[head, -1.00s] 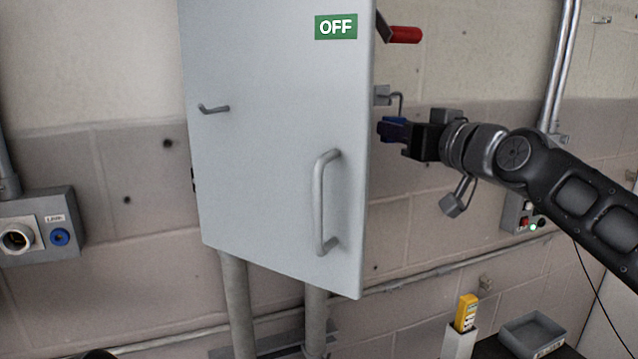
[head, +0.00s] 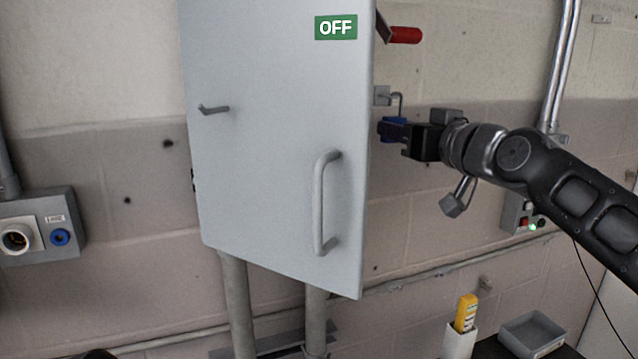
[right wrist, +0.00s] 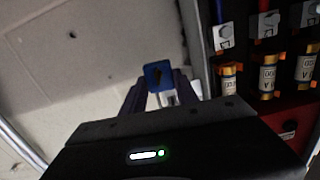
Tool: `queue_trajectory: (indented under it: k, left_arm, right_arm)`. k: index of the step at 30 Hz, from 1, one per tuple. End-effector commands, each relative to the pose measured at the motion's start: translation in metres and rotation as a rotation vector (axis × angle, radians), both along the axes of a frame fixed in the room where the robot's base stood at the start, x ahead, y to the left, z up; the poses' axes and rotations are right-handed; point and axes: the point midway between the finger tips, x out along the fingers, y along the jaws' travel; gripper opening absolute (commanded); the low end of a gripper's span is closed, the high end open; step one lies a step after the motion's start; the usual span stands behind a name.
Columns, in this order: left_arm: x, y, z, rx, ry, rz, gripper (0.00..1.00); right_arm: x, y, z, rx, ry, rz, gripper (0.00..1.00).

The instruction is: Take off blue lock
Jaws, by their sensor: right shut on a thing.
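The blue lock (head: 390,131) hangs by its shackle (head: 397,101) at a small grey hasp tab (head: 382,95) on the right side of the grey cabinet (head: 265,190). My right gripper (head: 398,131) reaches in from the right and is shut on the lock's body. In the right wrist view the blue lock (right wrist: 157,74) sits between the fingertips, with the bright shackle behind it. The shackle still shows beside the tab in the head view; whether it is free of it I cannot tell.
The cabinet has a door handle (head: 322,203), a green OFF label (head: 335,27) and a red lever (head: 404,35). In the wrist view, several fuses (right wrist: 268,75) show inside it. A yellow tester (head: 466,312) and grey tray (head: 531,333) stand low at right.

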Motion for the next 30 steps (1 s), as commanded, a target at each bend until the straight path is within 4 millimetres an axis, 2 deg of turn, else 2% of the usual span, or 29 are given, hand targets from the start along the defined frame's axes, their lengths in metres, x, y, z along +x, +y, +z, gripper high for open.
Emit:
queue_trajectory:
  k: [30]
  left_arm:
    - [0.000,0.000,0.021,0.000,0.000,0.000,0.57]
  right_arm:
    - [0.000,0.000,0.028,0.000,-0.002,0.000,0.00]
